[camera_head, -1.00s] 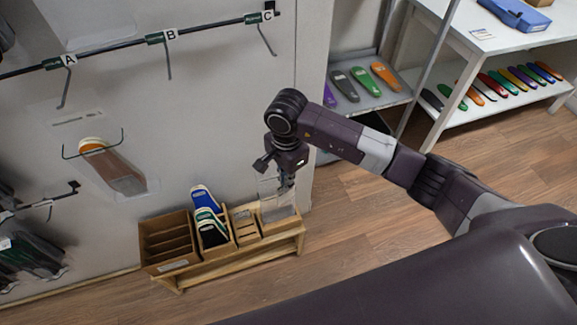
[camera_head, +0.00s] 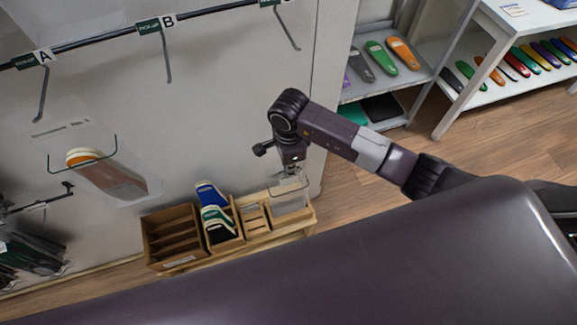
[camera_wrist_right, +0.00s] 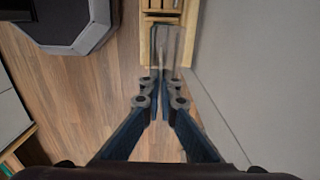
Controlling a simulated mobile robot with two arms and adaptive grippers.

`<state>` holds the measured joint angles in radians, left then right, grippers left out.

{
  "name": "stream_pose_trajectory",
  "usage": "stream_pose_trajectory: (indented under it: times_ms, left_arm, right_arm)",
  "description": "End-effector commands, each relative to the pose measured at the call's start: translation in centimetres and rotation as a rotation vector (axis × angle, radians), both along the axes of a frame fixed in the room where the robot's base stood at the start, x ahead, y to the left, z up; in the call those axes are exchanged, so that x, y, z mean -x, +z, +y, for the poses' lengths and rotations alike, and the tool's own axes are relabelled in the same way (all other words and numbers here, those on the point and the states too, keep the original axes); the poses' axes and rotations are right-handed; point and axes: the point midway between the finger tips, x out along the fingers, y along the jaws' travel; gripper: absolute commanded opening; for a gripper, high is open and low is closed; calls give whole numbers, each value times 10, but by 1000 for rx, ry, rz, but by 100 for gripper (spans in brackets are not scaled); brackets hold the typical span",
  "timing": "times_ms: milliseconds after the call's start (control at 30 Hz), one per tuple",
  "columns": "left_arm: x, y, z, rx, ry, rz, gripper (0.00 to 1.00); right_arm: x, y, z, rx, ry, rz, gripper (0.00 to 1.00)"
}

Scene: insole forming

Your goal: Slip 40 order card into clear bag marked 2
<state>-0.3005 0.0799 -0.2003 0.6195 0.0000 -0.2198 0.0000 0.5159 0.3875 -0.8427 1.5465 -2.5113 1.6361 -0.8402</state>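My right gripper (camera_head: 291,172) points down at the right end of the low wooden rack. A clear bag or clear-walled holder (camera_head: 290,198) is just below its fingertips; I cannot tell which it is. In the right wrist view the fingers (camera_wrist_right: 160,100) come close together, with clear material (camera_wrist_right: 170,45) beyond them. Whether they grip it is unclear. Another clear bag (camera_head: 112,178) with an orange-topped insole is against the wall at left, behind a green wire loop. I cannot make out the 40 order card or a mark 2. My left gripper is out of view.
The rack (camera_head: 262,232) carries a brown divided box (camera_head: 170,238), a bin of blue, green and black insoles (camera_head: 213,215) and a small wooden tray (camera_head: 254,219). Lettered hooks (camera_head: 167,65) jut from the wall rail above. White shelves (camera_head: 455,82) with coloured insoles stand at right. Wooden floor is open between.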

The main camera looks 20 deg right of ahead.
Motion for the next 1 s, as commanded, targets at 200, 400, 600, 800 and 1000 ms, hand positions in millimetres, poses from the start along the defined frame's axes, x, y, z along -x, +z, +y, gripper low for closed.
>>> stream_pose_trajectory:
  times_ms: [200, 400, 600, 800, 1000]
  left_arm:
    - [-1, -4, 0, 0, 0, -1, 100]
    - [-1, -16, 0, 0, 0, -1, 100]
    - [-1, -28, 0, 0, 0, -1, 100]
    - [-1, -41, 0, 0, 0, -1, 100]
    - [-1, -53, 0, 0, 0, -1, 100]
  right_arm:
    - [0, -7, 0, -1, 0, 2, 0]
    - [0, -20, 0, 0, 1, 0, 0]
    - [0, -34, 0, 1, 1, 0, 0]
    - [0, -48, 0, 0, 2, 1, 0]
    - [-1, -62, -1, 1, 1, -1, 0]
